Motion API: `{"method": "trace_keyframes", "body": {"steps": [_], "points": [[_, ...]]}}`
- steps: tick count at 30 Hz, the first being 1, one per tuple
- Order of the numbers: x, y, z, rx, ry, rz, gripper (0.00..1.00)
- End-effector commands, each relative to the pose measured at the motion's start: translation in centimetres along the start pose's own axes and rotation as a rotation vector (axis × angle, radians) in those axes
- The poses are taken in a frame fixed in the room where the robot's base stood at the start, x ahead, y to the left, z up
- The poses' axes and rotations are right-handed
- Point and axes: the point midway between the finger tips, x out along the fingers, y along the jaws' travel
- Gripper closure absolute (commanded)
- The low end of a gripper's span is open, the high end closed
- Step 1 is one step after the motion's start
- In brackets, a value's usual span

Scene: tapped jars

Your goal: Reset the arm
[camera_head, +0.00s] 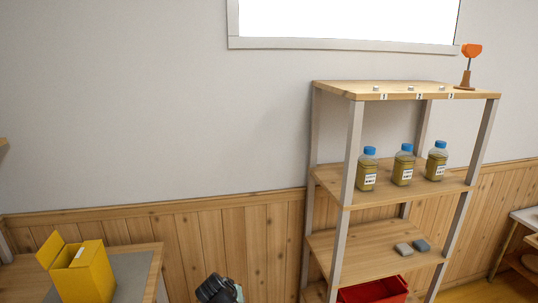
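A dark part of my arm's end, which looks like my gripper (216,287), shows at the bottom edge, left of the shelf unit. Its fingers are too small and cut off to tell whether they are open or shut. I see nothing clearly held in it. It appears apart from the shelf and the side table. The rest of my arm is out of the picture.
An orange-topped stand (470,51) is on top. A yellow box (84,272) stands on the left table (138,254).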

Motion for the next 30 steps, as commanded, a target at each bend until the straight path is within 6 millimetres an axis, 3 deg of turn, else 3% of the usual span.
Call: {"method": "trace_keyframes", "body": {"steps": [1,3,12,18,24,30], "points": [[1.8,2.6,1.9,0.006,-0.054,0.004,1.0],[3.9,5.4,4.2,0.007,-0.125,-0.003,1.0],[9.6,15.2,15.1,0.045,-0.391,-0.098,1.0],[10.8,18.7,20.4,0.081,-0.491,-0.178,1.0],[11.1,20.8,24.4,0.118,-0.553,-0.249,1.0],[11.9,20.1,28.4,0.112,-0.626,-0.269,1.0]]}}
